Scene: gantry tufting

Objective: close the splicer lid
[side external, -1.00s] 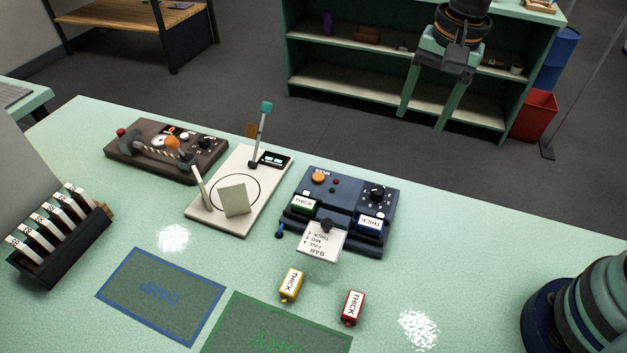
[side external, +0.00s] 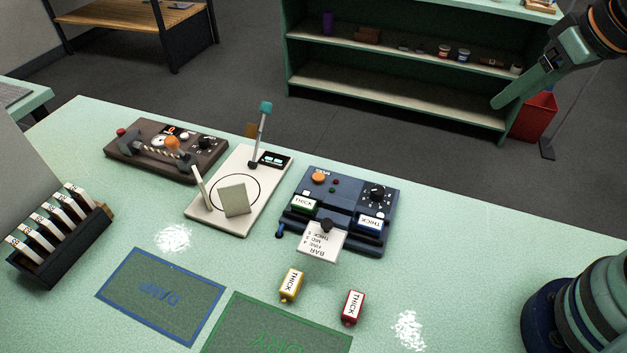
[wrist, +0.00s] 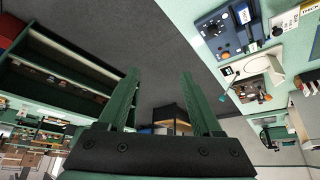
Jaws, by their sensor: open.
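A dark blue device (side external: 338,208) stands on the green table, apparently the splicer. It has an orange button, a black dial, and green (side external: 304,205) and blue (side external: 370,223) blocks marked THICK. A black knob (side external: 326,225) sits at its front centre, by a white card (side external: 321,243). I cannot clearly make out the lid or its angle. The device also shows at the upper right of the wrist view (wrist: 222,32). My gripper (wrist: 160,77) is open and empty, high and well away from it. In the side view only part of it (side external: 515,88) shows, at the upper right.
A white plate (side external: 222,225) with an upright lever and a brown device (side external: 165,151) stand left of the blue device. Yellow (side external: 291,285) and red (side external: 352,307) THICK blocks lie in front. A black rack (side external: 60,245) is at left.

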